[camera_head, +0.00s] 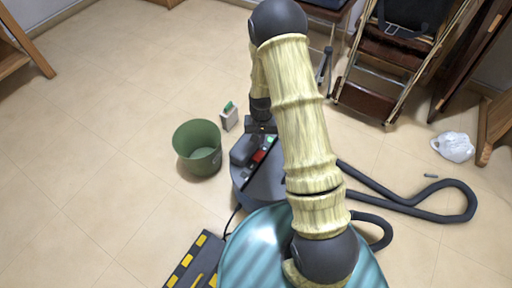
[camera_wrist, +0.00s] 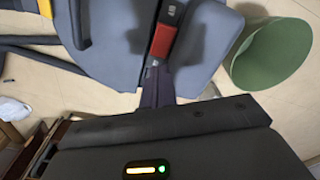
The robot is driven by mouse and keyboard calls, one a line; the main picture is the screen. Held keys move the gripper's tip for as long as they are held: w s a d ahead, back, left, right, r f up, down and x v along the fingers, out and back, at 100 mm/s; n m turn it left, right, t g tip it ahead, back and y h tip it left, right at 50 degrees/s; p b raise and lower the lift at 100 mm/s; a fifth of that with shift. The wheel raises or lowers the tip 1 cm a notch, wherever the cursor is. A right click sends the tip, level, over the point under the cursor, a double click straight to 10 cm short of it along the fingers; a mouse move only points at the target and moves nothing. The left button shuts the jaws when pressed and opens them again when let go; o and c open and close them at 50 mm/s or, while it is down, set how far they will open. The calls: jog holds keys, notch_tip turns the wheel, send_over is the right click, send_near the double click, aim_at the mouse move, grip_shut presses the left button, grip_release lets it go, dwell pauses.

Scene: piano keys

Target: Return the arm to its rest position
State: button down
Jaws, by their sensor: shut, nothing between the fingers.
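My gripper (camera_head: 262,126) hangs at the end of my arm, just above the far side of a dark grey vacuum cleaner (camera_head: 266,185). In the wrist view my gripper (camera_wrist: 155,88) shows two dark fingers close together, with nothing between them. The grey vacuum body (camera_wrist: 110,45) with its red part (camera_wrist: 163,40) lies beneath the fingers. My arm is bent and reaches forward over the vacuum. I cannot tell the exact gap between gripper and vacuum. I see no piano keys.
A green bucket (camera_head: 197,148) stands left of the vacuum, with a small pale box (camera_head: 229,118) behind it. A black hose (camera_head: 420,213) loops right. A yellow-striped floor head (camera_head: 190,262) lies front left. Folded chairs (camera_head: 385,60) and a plastic bag (camera_head: 453,147) are right.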

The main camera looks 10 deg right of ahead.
jog(key=s+r+n+t+p, duration=0.1)
jog(key=s+r+n+p, duration=0.1)
jog(key=s+r, duration=0.9)
jog(key=s+r+n+t+p, duration=0.15)
jog(key=s+r, duration=0.35)
jog(key=r, duration=1.1)
jog(key=w+p+v, duration=0.2)
jog(key=p+v, duration=1)
jog(key=w+r+p+v, duration=0.1)
jog(key=w+p+v, duration=0.2)
jog(key=p+v, duration=0.9)
jog(key=w+p+v, duration=0.3)
jog(key=p+v, duration=1)
jog(key=p, duration=0.1)
jog(key=shift+w+r, duration=0.35)
jog(key=shift+r, duration=0.05)
jog(key=shift+m, duration=0.25)
